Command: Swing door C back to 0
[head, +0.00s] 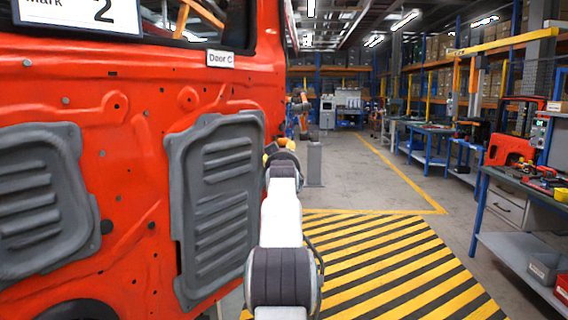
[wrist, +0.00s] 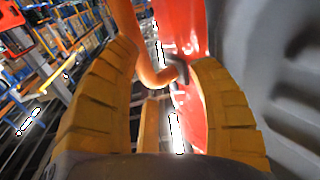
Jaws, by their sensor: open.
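Door C (head: 140,150) is a large red panel with grey ribbed inserts, filling the left of the head view; its label (head: 220,59) reads "Door C". My gripper (head: 277,147) is at the far end of my arm, beside the door's right edge and mostly hidden behind my wrist. In the wrist view my gripper (wrist: 164,62) shows ridged yellow fingers spread apart. A curved orange bar (wrist: 150,72) with a dark end lies between or just beyond them; contact cannot be told. The red door surface (wrist: 192,45) and a grey insert (wrist: 285,75) are close on the right.
Yellow-striped floor (head: 380,265) lies clear to the right of my arm. A grey post (head: 314,165) stands beyond my gripper. Workbenches (head: 510,225) with tools line the right side, and an open aisle (head: 370,170) runs between.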

